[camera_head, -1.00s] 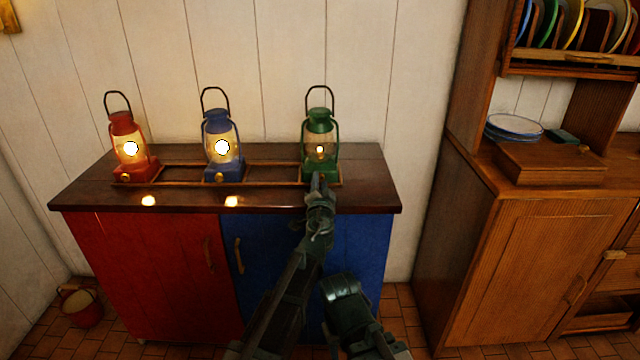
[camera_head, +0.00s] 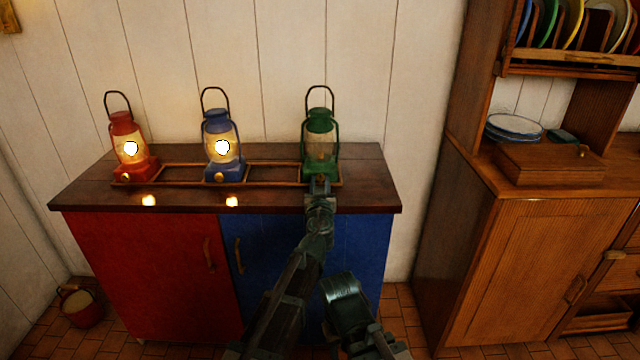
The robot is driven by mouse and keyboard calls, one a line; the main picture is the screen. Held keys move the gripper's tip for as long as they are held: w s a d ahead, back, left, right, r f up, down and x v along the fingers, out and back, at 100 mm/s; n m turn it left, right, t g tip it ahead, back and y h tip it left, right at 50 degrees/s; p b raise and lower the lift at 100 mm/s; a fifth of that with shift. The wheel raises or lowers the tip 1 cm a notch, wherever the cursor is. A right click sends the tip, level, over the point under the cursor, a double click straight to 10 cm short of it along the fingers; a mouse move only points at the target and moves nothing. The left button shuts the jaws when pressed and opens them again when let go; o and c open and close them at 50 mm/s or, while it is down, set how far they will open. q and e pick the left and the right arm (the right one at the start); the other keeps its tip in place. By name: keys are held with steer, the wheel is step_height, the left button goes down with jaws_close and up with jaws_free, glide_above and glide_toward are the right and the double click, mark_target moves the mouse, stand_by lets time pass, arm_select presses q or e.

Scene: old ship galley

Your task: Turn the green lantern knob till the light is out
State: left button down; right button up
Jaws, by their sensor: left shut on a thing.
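The green lantern (camera_head: 320,140) stands at the right end of a wooden rail frame on the cabinet top. Its glass is dark and no flame glow shows in it. My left gripper (camera_head: 320,184) is at the front of its base, shut on the green lantern's knob, which the gripper hides. The blue lantern (camera_head: 222,148) and the red lantern (camera_head: 130,150) stand to the left, both brightly lit. My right gripper (camera_head: 345,290) seems to be low in front of the blue door; its fingers cannot be made out.
The lanterns stand on a dark wooden cabinet top (camera_head: 85,190) with a red door and a blue door below. A tall wooden cupboard (camera_head: 510,260) stands to the right, with plates and a wooden box. A bucket (camera_head: 82,308) is on the floor at left.

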arm_select(q)
steer(key=shift+n, duration=0.9)
steer(key=c, duration=0.8)
jaws_free()
steer(key=shift+c, duration=0.2)
steer(key=shift+s, duration=0.1)
